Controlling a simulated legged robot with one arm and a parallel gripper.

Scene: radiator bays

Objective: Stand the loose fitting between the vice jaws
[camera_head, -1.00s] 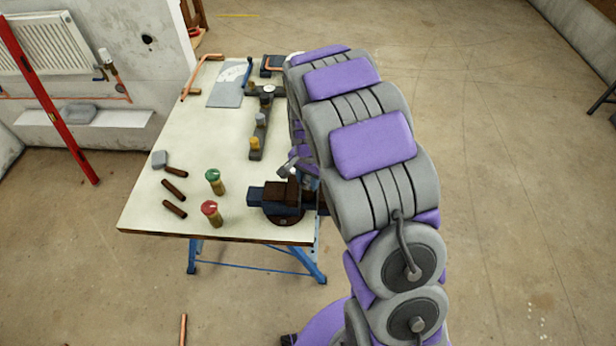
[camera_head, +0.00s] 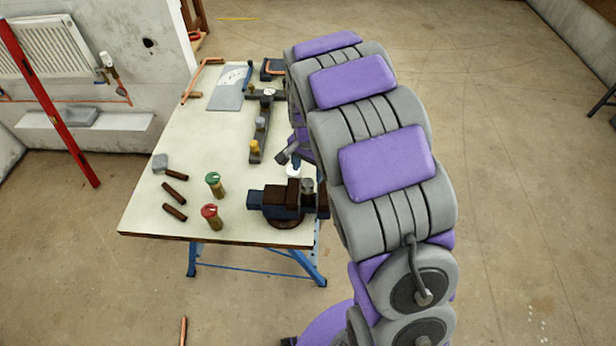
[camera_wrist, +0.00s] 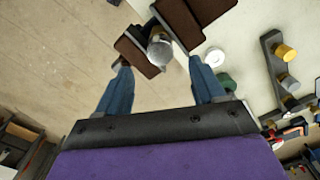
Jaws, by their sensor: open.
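The vice (camera_head: 283,212) stands at the near right corner of the bench, with brown jaw pads. The loose fitting (camera_head: 307,186), a grey rounded piece, shows upright between the jaws. In the wrist view the fitting (camera_wrist: 159,48) sits between the two brown pads of the vice (camera_wrist: 202,12); whether it touches both pads I cannot tell. My gripper (camera_wrist: 158,64) is open, its blue fingers apart on either side of the fitting's near side and not closed on it. In the head view my arm partly hides the vice's right end, and the fingers are hard to make out.
On the bench (camera_head: 155,215) stand a green-capped pot (camera_head: 214,185) and a red-capped pot (camera_head: 211,217). Brown bars and a hammer-like tool (camera_head: 162,165) lie left. A rail with several fittings (camera_head: 258,138) lies behind the vice. A white disc (camera_head: 293,171) is close by.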

